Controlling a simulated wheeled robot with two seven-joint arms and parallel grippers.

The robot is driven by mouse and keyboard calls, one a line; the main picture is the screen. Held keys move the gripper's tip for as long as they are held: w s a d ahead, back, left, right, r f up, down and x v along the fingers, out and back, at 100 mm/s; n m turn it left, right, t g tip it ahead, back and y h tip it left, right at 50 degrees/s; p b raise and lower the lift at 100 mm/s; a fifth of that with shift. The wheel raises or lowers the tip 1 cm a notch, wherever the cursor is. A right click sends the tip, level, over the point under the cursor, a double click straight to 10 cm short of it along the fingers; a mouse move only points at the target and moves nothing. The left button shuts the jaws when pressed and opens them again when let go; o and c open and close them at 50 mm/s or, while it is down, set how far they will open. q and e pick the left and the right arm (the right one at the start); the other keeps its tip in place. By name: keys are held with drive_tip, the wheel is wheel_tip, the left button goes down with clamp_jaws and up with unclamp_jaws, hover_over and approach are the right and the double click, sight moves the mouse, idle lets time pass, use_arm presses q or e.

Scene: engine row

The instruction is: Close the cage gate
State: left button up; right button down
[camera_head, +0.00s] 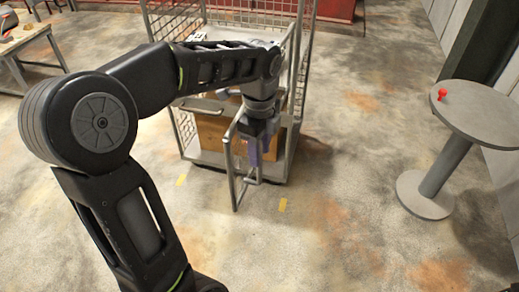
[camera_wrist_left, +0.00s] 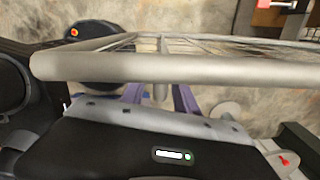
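The cage gate (camera_head: 235,172), a grey tube frame, stands swung out from the front of the mesh cage cart (camera_head: 300,60), toward me. My left gripper (camera_head: 256,160) reaches down at the gate, its purple fingers beside the gate's tubes. In the left wrist view, a thick grey gate tube (camera_wrist_left: 180,68) crosses in front of the gripper (camera_wrist_left: 160,100). The fingers stand apart with a thinner bar between them, and gaps show on both sides. The fingertips are partly hidden by the thick tube. My right gripper is not in view.
A cardboard box (camera_head: 211,130) stands inside the cart. A round grey table (camera_head: 480,112) with a red object (camera_head: 442,94) stands at the right. A workbench (camera_head: 25,40) is at the upper left. The floor between cart and round table is clear.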

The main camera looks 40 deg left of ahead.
use_arm(q)
drive_tip(key=shift+f, duration=0.15)
drive_tip(key=shift+c, duration=0.4)
clamp_jaws()
